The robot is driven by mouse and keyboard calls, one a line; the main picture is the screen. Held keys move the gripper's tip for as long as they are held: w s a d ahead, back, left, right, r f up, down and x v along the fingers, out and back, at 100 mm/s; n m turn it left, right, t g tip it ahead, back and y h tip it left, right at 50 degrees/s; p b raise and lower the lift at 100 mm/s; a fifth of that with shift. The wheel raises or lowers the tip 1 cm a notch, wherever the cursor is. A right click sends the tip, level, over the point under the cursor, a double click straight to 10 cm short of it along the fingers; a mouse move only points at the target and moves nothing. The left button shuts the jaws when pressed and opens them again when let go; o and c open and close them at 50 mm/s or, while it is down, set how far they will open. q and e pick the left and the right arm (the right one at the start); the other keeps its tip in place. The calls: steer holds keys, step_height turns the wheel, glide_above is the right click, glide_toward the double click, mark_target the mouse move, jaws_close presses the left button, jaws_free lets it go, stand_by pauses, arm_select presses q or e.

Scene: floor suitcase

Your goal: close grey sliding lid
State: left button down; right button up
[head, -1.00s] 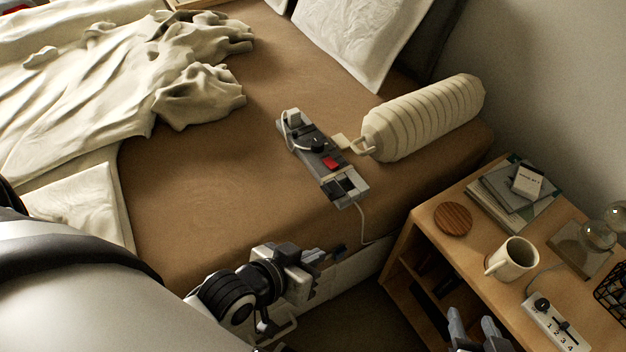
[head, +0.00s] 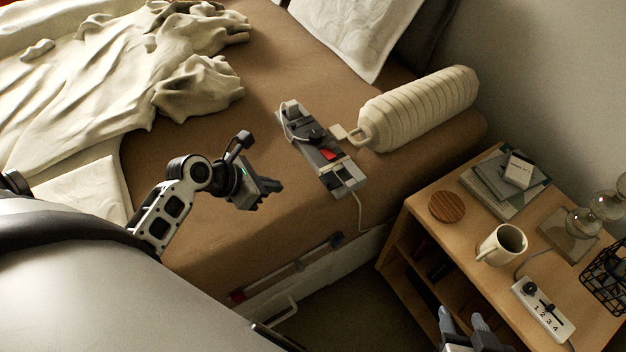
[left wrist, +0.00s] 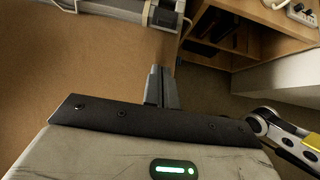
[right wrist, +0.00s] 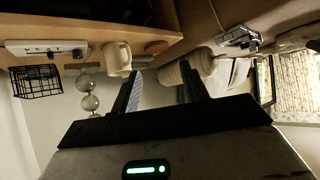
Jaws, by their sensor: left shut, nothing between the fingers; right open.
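A long grey device (head: 322,152) with a red switch, a cable and a pale and dark end section lies on the brown bed. I cannot tell for sure which of its parts is the grey sliding lid. Its end shows at the top of the left wrist view (left wrist: 165,14), and it is small in the right wrist view (right wrist: 238,38). My left gripper (head: 274,189) is shut and empty, over the bed to the left of the device and apart from it. My right gripper (head: 466,326) is open and empty, low beside the nightstand.
A ribbed cream bolster (head: 420,108) with a loop handle lies right behind the device. The nightstand (head: 415,235) holds a mug (head: 501,245), a wooden coaster (head: 446,207), books, glass spheres, a wire basket (head: 605,280) and a numbered slider box (head: 543,309).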

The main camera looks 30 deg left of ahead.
mark_target(331, 179)
arm_select(q)
steer(key=b+x, duration=0.2)
steer(key=x, duration=0.7)
steer(key=w, duration=0.1)
steer(key=w+d, duration=0.1)
steer(key=shift+w+d+f, duration=0.1)
steer(key=shift+w+d, duration=0.25)
steer(key=shift+w, duration=0.05)
steer(key=shift+w+d+b, duration=0.25)
steer(key=shift+w+b, duration=0.05)
steer(key=shift+w, duration=0.1)
arm_select(e)
steer(key=shift+w+a+f+m, duration=0.2)
steer(key=shift+w+a+m, duration=0.1)
steer(key=shift+a, duration=0.1)
steer(key=shift+s, duration=0.1)
